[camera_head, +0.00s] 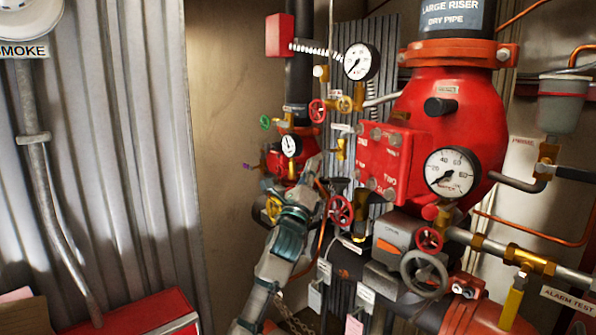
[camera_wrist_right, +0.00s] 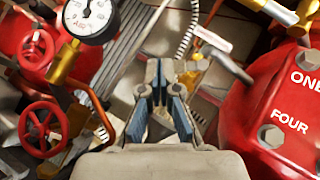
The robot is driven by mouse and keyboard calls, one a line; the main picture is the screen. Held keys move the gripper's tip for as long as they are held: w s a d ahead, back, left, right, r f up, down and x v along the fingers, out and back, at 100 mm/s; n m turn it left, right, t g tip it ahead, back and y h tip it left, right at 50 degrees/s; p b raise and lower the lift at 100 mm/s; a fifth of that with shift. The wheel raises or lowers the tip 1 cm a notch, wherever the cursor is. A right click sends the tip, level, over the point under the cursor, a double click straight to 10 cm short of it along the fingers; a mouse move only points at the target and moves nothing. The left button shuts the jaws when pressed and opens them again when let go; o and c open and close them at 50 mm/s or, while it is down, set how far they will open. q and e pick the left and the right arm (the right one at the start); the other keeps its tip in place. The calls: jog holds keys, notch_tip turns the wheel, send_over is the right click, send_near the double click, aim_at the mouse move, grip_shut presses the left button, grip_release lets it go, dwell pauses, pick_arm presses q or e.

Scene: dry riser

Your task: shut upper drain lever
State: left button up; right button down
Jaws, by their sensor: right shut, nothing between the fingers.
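My right gripper (camera_head: 314,167) reaches up from the bottom of the head view into the pipework, left of the red valve body. In the right wrist view its fingers (camera_wrist_right: 166,75) are shut and empty, with the blue pads converging at the tips. A small brass valve with a yellow lever (camera_head: 340,148) sits just right of and above the fingertips in the head view. A brass fitting (camera_wrist_right: 190,78) shows close behind the fingertips in the wrist view; contact cannot be told. No label readable here marks the upper drain lever. My left gripper is not in view.
The red riser body (camera_head: 455,105) and its bolted cover (camera_head: 383,160) stand to the right. Gauges (camera_head: 361,61) and red handwheels (camera_head: 340,209) crowd around the gripper. Another yellow lever (camera_head: 513,305) hangs at lower right. The bare wall (camera_head: 235,100) leaves room at left.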

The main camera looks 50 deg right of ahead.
jog(key=shift+d+f, duration=0.15)
jog(key=shift+d, duration=0.25)
dwell(0.4)
jog(key=shift+w+r+m+g+h, duration=0.15)
jog(key=shift+m+g+h, duration=0.15)
jog(key=shift+m+g, duration=0.3)
jog(key=shift+w+r+m+g+h, duration=0.15)
jog(key=shift+m+g+h, duration=0.2)
jog(key=shift+m, duration=0.45)
jog(key=shift+w+d+r+m+g+h+p, duration=0.15)
jog(key=shift+m+g+h, duration=0.3)
jog(key=shift+m+g, duration=0.9)
jog(key=shift+w+a+f+m+g+h+p, duration=0.1)
jog(key=shift+m+g+h+p, duration=0.25)
jog(key=shift+m+g, duration=0.95)
jog(key=shift+w+r, duration=0.2)
jog(key=shift+r, duration=0.1)
